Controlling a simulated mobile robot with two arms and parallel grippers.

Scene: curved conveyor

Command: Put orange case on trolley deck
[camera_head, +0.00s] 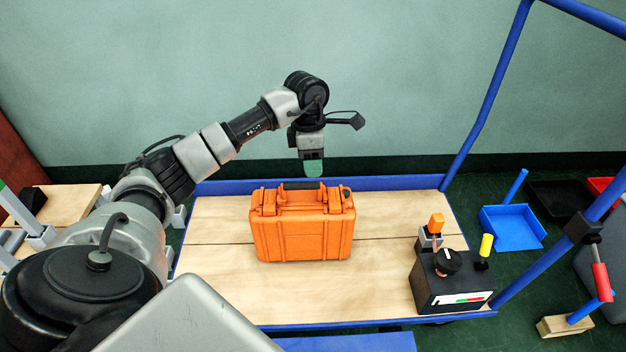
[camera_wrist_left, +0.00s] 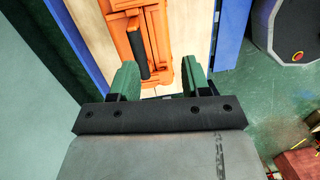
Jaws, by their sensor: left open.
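The orange case (camera_head: 302,235) stands upright on the wooden trolley deck (camera_head: 385,215), a little left of the deck's middle. Its dark handle (camera_head: 300,186) is on top. My left gripper (camera_head: 313,170) is just above and behind the case in the head view, pointing down. In the left wrist view the left gripper (camera_wrist_left: 160,82) is open, with its two green fingers apart and nothing between them. The case (camera_wrist_left: 155,30) and its black handle (camera_wrist_left: 137,55) show beyond the fingertips. My right gripper is not in view.
A black control box (camera_head: 450,280) with a knob and yellow and orange parts stands at the deck's right front corner. Blue trolley rails (camera_head: 490,90) rise on the right. A blue tray (camera_head: 512,228) lies on the floor beyond.

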